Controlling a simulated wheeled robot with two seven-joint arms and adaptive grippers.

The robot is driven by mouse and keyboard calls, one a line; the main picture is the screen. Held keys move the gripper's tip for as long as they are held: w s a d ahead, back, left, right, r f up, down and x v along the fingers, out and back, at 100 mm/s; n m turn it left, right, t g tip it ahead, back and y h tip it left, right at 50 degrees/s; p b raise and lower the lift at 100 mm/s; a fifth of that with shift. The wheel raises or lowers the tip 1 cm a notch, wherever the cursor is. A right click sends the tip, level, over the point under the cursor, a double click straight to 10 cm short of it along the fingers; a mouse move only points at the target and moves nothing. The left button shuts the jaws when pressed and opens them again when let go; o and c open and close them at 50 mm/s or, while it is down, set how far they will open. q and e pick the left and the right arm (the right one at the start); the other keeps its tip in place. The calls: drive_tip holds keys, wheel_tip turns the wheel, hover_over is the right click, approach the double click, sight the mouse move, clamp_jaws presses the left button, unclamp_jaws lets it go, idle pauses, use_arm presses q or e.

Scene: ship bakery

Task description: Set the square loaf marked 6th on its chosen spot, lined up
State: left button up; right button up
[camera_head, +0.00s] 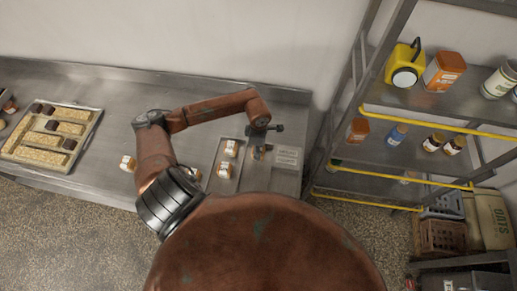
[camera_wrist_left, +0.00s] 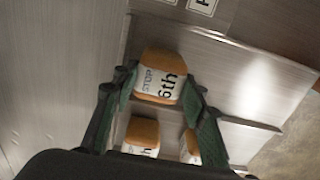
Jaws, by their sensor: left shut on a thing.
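The square loaf marked 6th (camera_wrist_left: 160,72) is brown with a white label that also reads STOP. In the left wrist view it sits between the green fingers of my left gripper (camera_wrist_left: 163,88), which is shut on it. In the head view my left gripper (camera_head: 261,140) points down at the right part of the steel counter, and the loaf is mostly hidden beneath it. Whether the loaf touches the surface cannot be told. Two more labelled loaves (camera_wrist_left: 141,134) (camera_wrist_left: 190,146) show nearer in the wrist view. My right gripper is not in view.
Loaves (camera_head: 231,148) (camera_head: 223,170) stand on a tray left of my gripper, and another loaf (camera_head: 128,163) is farther left. A grain-filled tray (camera_head: 97,119) lies on the counter (camera_head: 115,98). A plate with printed labels (camera_head: 289,157) is just right; a shelf rack (camera_head: 345,95) stands beyond.

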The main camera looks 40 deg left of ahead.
use_arm(q)
drive_tip(key=shift+f, duration=0.15)
drive_tip(key=o, duration=0.8)
drive_tip(key=shift+o, duration=0.4)
drive_tip(key=shift+r, duration=0.35)
wheel_tip(320, 180, up, 12)
drive_tip(key=b, duration=0.2)
drive_tip(key=shift+f, duration=0.15)
